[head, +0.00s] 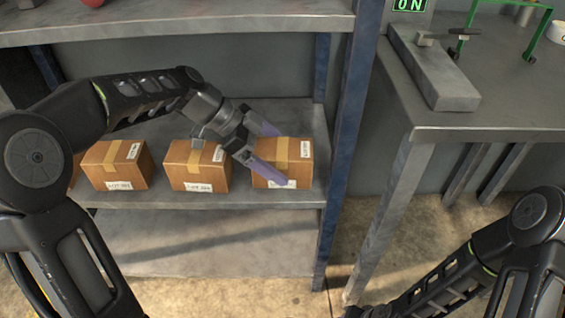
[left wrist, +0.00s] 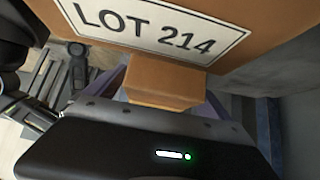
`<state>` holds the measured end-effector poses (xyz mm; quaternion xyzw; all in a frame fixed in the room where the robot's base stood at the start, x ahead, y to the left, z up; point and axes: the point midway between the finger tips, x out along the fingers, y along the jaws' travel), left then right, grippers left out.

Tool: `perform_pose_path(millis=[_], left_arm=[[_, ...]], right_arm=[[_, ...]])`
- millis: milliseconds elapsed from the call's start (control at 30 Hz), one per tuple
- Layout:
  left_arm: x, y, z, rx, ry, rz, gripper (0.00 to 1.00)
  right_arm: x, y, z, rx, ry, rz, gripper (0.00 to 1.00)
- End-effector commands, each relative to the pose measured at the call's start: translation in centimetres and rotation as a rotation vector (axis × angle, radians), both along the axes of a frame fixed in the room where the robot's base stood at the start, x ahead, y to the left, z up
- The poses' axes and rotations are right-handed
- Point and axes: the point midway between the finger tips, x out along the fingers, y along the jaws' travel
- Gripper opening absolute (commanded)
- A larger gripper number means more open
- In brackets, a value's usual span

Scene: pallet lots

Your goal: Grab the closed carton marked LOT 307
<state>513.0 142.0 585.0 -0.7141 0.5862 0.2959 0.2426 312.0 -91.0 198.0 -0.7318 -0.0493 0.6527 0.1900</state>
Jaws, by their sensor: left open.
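Three brown cartons with tan tape across their closed tops show on the middle shelf: a left one (head: 117,166), a middle one (head: 200,166) and a right one (head: 296,168). Their front labels are too small to read in the head view. My left gripper (head: 277,155) is open, its purple fingers spread at the right carton and partly covering its front label. In the left wrist view, a carton marked LOT 214 (left wrist: 150,27) is close to the camera. Another carton (left wrist: 165,80) shows between the fingers, its label not visible. I see no LOT 307 marking.
The cartons stand on a grey shelf (head: 250,196) with a blue post (head: 345,130) just right of the right carton. Another shelf board (head: 180,24) is above. A grey table (head: 490,110) with a metal block (head: 432,70) is at right. Part of another carton shows at far left.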

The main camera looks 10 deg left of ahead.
Motion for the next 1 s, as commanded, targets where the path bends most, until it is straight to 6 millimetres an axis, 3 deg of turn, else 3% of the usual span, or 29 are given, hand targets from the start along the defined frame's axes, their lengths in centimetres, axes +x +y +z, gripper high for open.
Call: perform_pose_path(millis=[333, 1000], left_arm=[[0.01, 0.02, 0.02, 0.000, 0.000, 0.000, 0.91], [0.01, 0.02, 0.02, 0.000, -0.001, 0.001, 0.36]], right_arm=[[-0.02, 0.00, 0.00, 0.000, 0.000, 0.000, 0.36], [-0.03, 0.01, -0.01, 0.000, 0.001, 0.000, 0.36]])
